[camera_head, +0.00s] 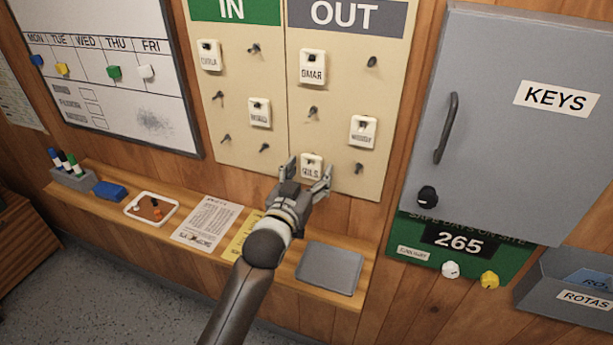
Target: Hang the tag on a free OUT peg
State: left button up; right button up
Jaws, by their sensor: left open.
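The peg board has an IN half (236,75) on the left and an OUT half (345,90) on the right. In the OUT half, a white tag (311,161) that seems to read NILS sits at the bottom-left peg position. My left gripper (309,172) is open, with its fingers on either side of this tag's lower part; whether they touch it I cannot tell. The OMAR tag (312,67) and another tag (363,131) also hang in OUT. Bare OUT pegs show at top right (372,62), middle left (313,111) and bottom right (358,168). My right gripper is out of view.
Below the board runs a wooden shelf (280,285) with papers (208,220), a small tray (151,208) and a grey flat item (330,268). A grey KEYS cabinet (500,150) stands out to the right. Two tags hang in IN, at top left (209,55) and middle right (260,112).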

pick_arm(q)
jog(key=v, duration=1.2)
jog(key=s+a+f+n+g+y, duration=0.1)
jog(key=s+a+f+g+y, duration=0.1)
jog(key=s+a+f+g, duration=0.4)
jog(key=s+a+f+g+y, duration=0.1)
jog(key=s+a+f+y, duration=0.1)
jog(key=s+f, duration=0.5)
jog(key=s+a+f+g+y, duration=0.1)
jog(key=s+a+f+g, duration=0.25)
jog(key=s, duration=0.35)
jog(key=s+a+f+g, duration=0.3)
jog(key=s+f, duration=0.1)
jog(key=s, duration=0.3)
notch_tip(320, 180, down, 29)
jog(key=s+g+b, duration=0.2)
jog(key=s+a+f+b, duration=0.1)
jog(key=s+a+f, duration=0.2)
jog(key=s+f, duration=1.3)
jog(key=shift+s+f+g+y, duration=0.3)
jog(key=shift+s+f+g, duration=0.05)
jog(key=shift+f, duration=0.3)
